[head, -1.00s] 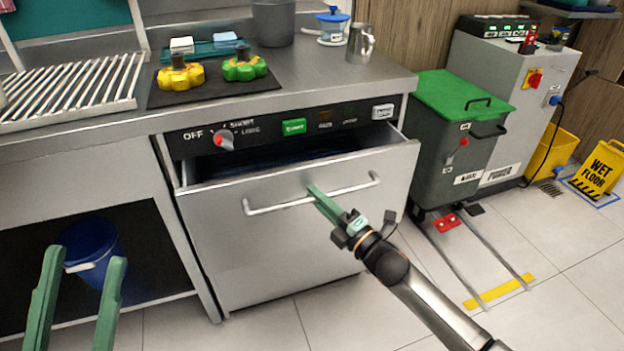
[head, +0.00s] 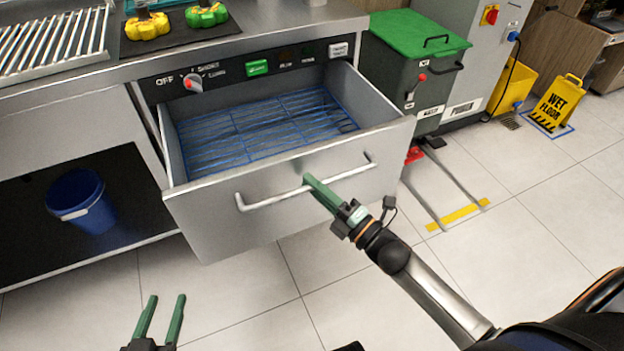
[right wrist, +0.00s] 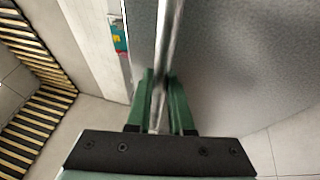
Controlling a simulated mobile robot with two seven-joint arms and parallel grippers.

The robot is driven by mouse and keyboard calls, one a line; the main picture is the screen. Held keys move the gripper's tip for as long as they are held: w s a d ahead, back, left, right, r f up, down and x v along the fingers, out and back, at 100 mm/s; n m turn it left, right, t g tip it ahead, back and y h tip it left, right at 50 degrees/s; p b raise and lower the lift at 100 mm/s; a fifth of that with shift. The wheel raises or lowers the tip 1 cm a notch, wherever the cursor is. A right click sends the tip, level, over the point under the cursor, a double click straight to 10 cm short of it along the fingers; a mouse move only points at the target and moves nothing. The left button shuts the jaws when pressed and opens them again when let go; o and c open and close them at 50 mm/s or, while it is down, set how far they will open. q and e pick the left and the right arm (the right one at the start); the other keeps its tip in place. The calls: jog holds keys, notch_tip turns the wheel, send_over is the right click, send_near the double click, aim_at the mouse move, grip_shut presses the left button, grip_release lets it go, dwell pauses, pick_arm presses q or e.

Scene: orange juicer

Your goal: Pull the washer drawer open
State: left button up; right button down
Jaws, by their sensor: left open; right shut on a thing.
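The washer drawer (head: 225,215) is a steel box below the counter. It stands well out from its housing, and a blue wire rack (head: 255,130) shows inside. A long bar handle (head: 268,200) runs across its front. In the right wrist view, the handle (right wrist: 170,50) passes between the green fingers of my right gripper (right wrist: 160,95). My left gripper (head: 162,310) is open and empty, low over the floor to the left of the drawer.
The control panel (head: 250,68) with a red-marked knob sits above the drawer. A blue bucket (head: 82,200) stands under the counter at left. A green-lidded bin (head: 415,45) stands to the right. The tiled floor before the drawer is clear.

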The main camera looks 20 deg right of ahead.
pick_arm(q)
jog(key=shift+f, duration=0.1)
pick_arm(e)
jog(key=c, duration=0.8)
grip_release()
jog(key=shift+s, duration=0.1)
pick_arm(q)
jog(key=f, duration=0.1)
jog(key=s+f+g, duration=0.2)
jog(key=f, duration=0.1)
jog(key=shift+s+y+p, duration=0.15)
jog(key=shift+y+p, duration=0.15)
jog(key=shift+p, duration=0.05)
pick_arm(e)
jog(key=v, duration=1.2)
jog(key=shift+s+d+f, duration=0.1)
jog(key=shift+s+d, duration=0.05)
